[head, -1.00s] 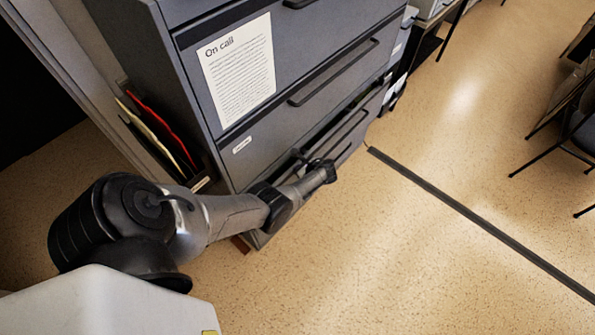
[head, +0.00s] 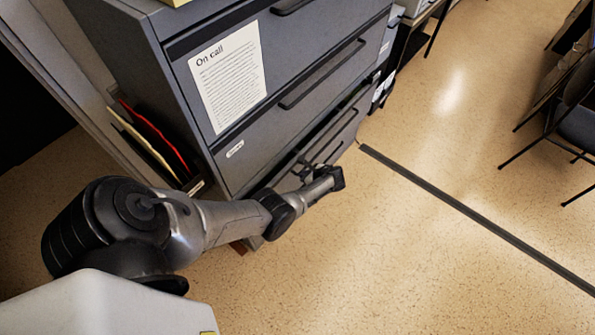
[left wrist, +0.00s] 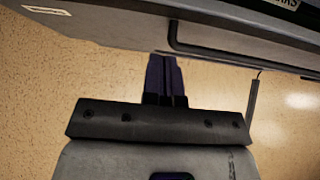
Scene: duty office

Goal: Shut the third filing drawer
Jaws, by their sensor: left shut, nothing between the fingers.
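The grey filing cabinet (head: 175,95) stands left of centre in the head view. Its third drawer (head: 350,128), low on the front, has a long dark bar handle. A dark strip shows along the drawer's top edge; how far it stands out is hard to tell. My left gripper (head: 335,179) is beside the low drawer front. In the left wrist view its fingers (left wrist: 166,78) are together and empty, pointing at a grey drawer front (left wrist: 120,28) with a bar handle (left wrist: 225,55). Contact cannot be told. My right gripper is not in view.
An "On call" sheet (head: 228,78) is on the upper drawer front. Folders (head: 150,140) stand in a holder on the cabinet's left side. A chair (head: 575,120) is at the far right. Open speckled floor (head: 400,250) lies in front, crossed by a dark strip (head: 470,215).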

